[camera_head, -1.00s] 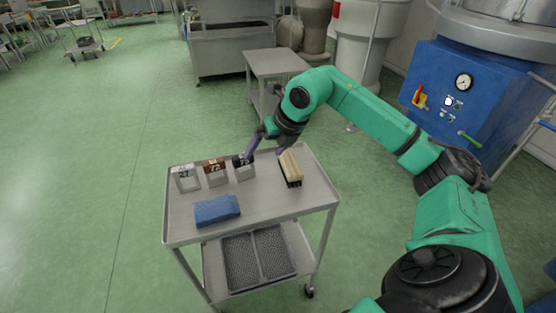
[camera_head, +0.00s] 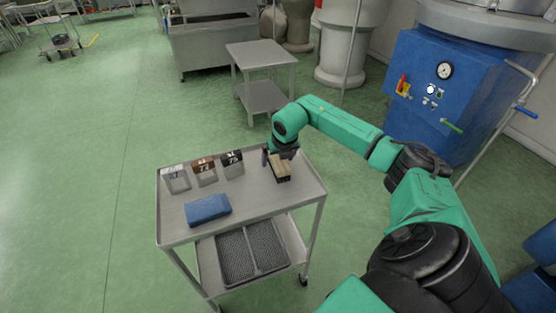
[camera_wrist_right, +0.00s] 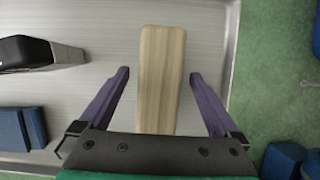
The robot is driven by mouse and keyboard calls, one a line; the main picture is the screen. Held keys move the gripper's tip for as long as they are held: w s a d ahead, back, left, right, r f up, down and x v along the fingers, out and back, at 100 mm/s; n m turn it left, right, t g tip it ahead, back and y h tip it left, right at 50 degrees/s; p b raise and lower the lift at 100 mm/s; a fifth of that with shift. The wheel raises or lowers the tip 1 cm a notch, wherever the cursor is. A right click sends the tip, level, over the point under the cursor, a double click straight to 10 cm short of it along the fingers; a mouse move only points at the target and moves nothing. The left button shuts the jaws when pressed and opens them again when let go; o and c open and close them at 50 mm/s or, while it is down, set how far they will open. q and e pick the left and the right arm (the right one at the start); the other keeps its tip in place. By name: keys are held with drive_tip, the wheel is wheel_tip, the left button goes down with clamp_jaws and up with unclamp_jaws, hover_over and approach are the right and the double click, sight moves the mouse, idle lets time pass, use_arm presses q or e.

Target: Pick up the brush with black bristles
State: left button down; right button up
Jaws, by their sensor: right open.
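The brush (camera_head: 280,171) lies on the top of the metal cart (camera_head: 258,205), near its back right. Its pale wooden back faces up and dark bristles show beneath it in the head view. In the right wrist view the brush's wooden back (camera_wrist_right: 161,75) lies lengthwise between the two purple fingers. My right gripper (camera_head: 280,157) is over the brush, pointing down. In the wrist view the right gripper (camera_wrist_right: 159,75) is open, with a gap between each finger and the brush. My left gripper is not in view.
Several small holders with number labels (camera_head: 205,174) stand along the cart's back left. A blue block or folded cloth (camera_head: 207,209) lies at the front. Dark trays (camera_head: 252,251) sit on the lower shelf. A small steel table (camera_head: 262,55) stands behind the cart.

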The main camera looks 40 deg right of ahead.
drive_tip(key=shift+f+b, duration=0.25)
drive_tip(key=shift+b, duration=0.05)
idle(0.5)
drive_tip(key=c, duration=1.5)
